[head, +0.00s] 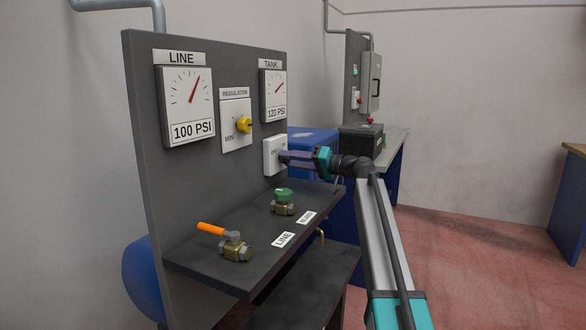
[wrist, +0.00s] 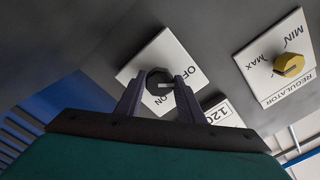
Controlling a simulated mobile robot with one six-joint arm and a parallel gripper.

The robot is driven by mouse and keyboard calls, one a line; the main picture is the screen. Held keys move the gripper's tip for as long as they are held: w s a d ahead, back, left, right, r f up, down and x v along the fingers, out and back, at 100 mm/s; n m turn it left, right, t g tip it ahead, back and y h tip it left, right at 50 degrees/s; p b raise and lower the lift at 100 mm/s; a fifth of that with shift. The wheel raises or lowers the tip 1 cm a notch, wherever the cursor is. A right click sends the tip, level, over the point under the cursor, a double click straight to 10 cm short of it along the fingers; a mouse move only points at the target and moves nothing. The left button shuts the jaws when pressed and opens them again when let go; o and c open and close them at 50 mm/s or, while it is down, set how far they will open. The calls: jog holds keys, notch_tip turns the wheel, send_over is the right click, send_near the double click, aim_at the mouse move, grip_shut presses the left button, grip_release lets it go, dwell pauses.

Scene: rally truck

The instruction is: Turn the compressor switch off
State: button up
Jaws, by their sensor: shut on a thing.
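The compressor switch is a white plate (head: 272,158) on the dark panel, below the tank gauge. In the wrist view its plate (wrist: 186,54) carries the words OFF and ON, with a dark round knob (wrist: 156,78) in the middle. My gripper (head: 284,157) reaches the plate from the right. In the wrist view my gripper (wrist: 158,84) has its two fingers on either side of the knob and is shut on it. A light mark on the knob points toward the right finger, close to the plate's lettering; its exact setting is hard to tell.
A yellow regulator knob (head: 244,125) sits left of the switch. On the shelf (head: 215,268) below are an orange-handled line valve (head: 235,247) and a green-handled valve (head: 284,201). The tank gauge (head: 273,95) is above. Open floor (head: 460,255) lies to the right.

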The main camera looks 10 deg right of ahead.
jog(key=shift+a+n+b, duration=0.15)
jog(key=shift+n+b, duration=0.25)
jog(key=shift+n, duration=0.2)
jog(key=o, duration=1.1)
jog(key=shift+c, duration=0.2)
jog(key=shift+s+d, duration=0.2)
jog(key=shift+d, duration=0.25)
jog(key=p+v, duration=0.1)
jog(key=v, duration=1.2)
jog(key=shift+s, duration=0.1)
